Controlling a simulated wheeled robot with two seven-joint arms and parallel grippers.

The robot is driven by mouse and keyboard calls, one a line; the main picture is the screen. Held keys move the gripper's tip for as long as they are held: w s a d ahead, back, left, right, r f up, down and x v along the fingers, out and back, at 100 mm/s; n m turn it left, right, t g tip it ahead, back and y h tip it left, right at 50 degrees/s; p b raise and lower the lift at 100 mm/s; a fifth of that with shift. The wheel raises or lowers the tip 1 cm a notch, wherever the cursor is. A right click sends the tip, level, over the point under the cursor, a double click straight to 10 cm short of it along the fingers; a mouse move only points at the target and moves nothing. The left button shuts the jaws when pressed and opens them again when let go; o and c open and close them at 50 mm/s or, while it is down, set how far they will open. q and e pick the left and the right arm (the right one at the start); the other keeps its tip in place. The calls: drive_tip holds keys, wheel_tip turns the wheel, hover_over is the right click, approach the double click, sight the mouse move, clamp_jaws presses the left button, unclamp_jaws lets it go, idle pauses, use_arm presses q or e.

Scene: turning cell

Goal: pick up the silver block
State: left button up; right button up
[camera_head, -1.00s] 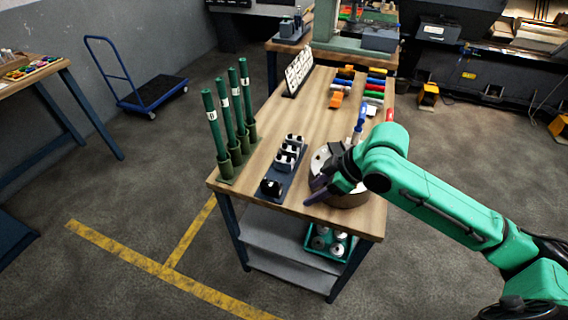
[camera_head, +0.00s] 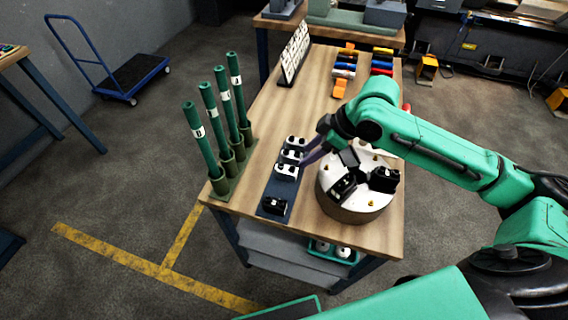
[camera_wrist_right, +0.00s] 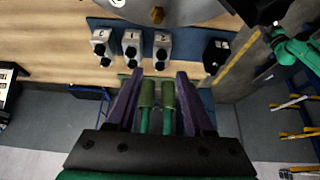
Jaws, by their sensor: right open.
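Three silver blocks with dark round parts stand in a row on a dark blue tray: a far one (camera_head: 295,142), a middle one (camera_head: 291,156) and a near one (camera_head: 286,171). They also show in the right wrist view as left (camera_wrist_right: 101,46), middle (camera_wrist_right: 131,46) and right (camera_wrist_right: 162,46) blocks. Which one the task means I cannot tell. My right gripper (camera_head: 308,159) is just right of the row in the head view. In the wrist view its purple fingers (camera_wrist_right: 155,88) are apart, with no block between them. My left gripper is not in view.
A black block (camera_head: 275,205) sits at the tray's near end. A round metal disc (camera_head: 350,207) with black blocks stands right of the tray. Several tall green tubes (camera_head: 222,125) stand on the left edge. Bare wood (camera_head: 312,95) lies beyond the tray.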

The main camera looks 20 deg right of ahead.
sight(286, 168)
drive_tip(key=x, duration=0.5)
drive_tip(key=shift+s+a+p, duration=0.2)
drive_tip(key=shift+s+p, duration=0.1)
drive_tip(key=shift+s, duration=0.05)
drive_tip(key=x, duration=0.1)
drive_tip(key=p+x, duration=0.1)
drive_tip(key=x, duration=0.3)
drive_tip(key=shift+w+a, duration=0.2)
drive_tip(key=shift+w, duration=0.2)
drive_tip(key=shift+f, duration=0.1)
drive_tip(key=shift+c, duration=1.2)
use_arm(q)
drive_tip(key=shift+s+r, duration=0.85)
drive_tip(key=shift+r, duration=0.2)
use_arm(e)
clamp_jaws()
